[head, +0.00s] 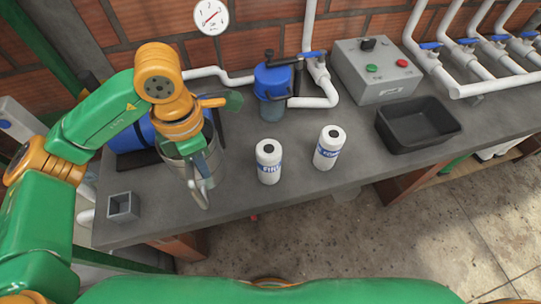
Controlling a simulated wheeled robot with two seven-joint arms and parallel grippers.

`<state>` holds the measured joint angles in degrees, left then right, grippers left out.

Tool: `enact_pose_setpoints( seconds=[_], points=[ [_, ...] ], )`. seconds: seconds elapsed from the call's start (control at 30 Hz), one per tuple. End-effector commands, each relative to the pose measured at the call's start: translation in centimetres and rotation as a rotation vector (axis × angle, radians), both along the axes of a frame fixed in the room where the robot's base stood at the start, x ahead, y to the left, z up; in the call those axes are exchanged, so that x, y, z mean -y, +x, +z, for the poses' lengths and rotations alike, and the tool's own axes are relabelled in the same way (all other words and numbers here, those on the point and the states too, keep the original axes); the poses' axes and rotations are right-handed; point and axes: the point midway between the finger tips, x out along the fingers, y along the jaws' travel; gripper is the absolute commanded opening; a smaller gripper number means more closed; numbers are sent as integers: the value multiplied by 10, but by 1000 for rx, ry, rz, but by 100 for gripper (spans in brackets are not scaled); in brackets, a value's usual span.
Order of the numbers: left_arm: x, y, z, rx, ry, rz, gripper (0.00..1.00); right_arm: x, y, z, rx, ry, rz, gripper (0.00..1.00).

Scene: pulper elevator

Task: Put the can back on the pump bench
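A grey metal can (174,150) is at the left part of the pump bench (235,199), partly hidden behind my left wrist. My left gripper (201,188) points down at the can's near side, its grey fingers overlapping the can in the picture. I cannot tell whether the fingers are closed on the can, or whether the can touches the bench top. My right gripper is not in view.
Two white labelled cartridges (269,162) (329,148) stand mid-bench. Behind are a blue-topped filter housing (272,90) and a grey control box (377,70). A black tray (418,126) is right; a small grey square holder (123,207) is front left. Bench is bare between the can and cartridges.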

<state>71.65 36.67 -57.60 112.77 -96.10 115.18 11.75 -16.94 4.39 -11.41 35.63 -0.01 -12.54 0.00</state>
Motion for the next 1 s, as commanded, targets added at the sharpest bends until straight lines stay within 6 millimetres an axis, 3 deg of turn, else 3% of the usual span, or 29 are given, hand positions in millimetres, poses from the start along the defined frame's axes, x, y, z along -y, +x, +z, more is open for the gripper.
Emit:
enact_pose_setpoints(
  seconds=[0.1,0.3,0.6,0.97,1.0],
  points=[
    [0,0,-6,-1,-1,-1,0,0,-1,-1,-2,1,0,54],
    [0,-2,-52,-6,-1,-1,0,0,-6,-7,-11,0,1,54],
    [0,-1,-97,-1,0,0,0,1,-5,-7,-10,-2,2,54],
    [0,-1,-104,2,1,-2,0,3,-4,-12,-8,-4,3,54],
    [0,-1,-103,0,1,-2,12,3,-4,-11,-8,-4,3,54]
  ],
)
